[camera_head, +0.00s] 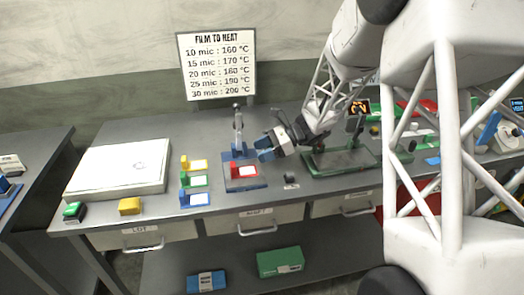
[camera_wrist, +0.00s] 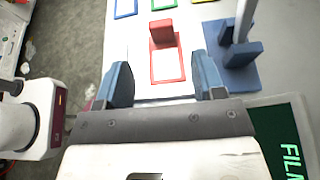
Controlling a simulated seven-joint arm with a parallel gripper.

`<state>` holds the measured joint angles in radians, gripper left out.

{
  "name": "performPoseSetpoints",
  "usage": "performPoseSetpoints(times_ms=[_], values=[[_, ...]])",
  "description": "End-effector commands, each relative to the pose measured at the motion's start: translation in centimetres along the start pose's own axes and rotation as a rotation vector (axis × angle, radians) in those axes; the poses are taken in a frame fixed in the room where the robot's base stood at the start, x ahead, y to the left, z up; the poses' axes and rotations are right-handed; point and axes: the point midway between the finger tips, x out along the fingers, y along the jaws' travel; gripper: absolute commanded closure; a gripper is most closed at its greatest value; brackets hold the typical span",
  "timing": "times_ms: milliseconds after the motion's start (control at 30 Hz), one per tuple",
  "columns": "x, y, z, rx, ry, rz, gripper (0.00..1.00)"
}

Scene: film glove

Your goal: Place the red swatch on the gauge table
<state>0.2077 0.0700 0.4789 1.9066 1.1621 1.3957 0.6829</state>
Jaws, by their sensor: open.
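The red swatch, a white sheet in a red frame with an upright red block (camera_head: 234,169), lies near the middle of the bench. In the wrist view the red swatch (camera_wrist: 162,36) lies flat ahead of my fingers, within the gap's width. The gauge stand has a blue base (camera_head: 239,155) and a thin upright post, behind the swatch; in the wrist view its blue base (camera_wrist: 236,76) is right of the swatch, beside my right finger. A blue edge shows around the swatch in the head view; I cannot tell what bears it. My gripper (camera_head: 268,149) is open and empty (camera_wrist: 164,84).
Blue (camera_head: 196,200), green (camera_head: 197,181) and yellow (camera_head: 194,164) swatches stand in a row to the left. A white box (camera_head: 118,166) and a yellow block (camera_head: 130,206) are farther left. A green-based device (camera_head: 340,162) is right of my gripper.

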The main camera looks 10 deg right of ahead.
Motion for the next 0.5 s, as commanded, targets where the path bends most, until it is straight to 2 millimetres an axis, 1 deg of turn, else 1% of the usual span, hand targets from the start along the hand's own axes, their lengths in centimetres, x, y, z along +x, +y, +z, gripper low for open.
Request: performPoseSetpoints(times_ms=[333,500], values=[[0.0,0.2,0.2,-0.007,0.005,0.003,0.37],[0.0,1.3,1.1,-0.046,0.039,0.019,0.37]])
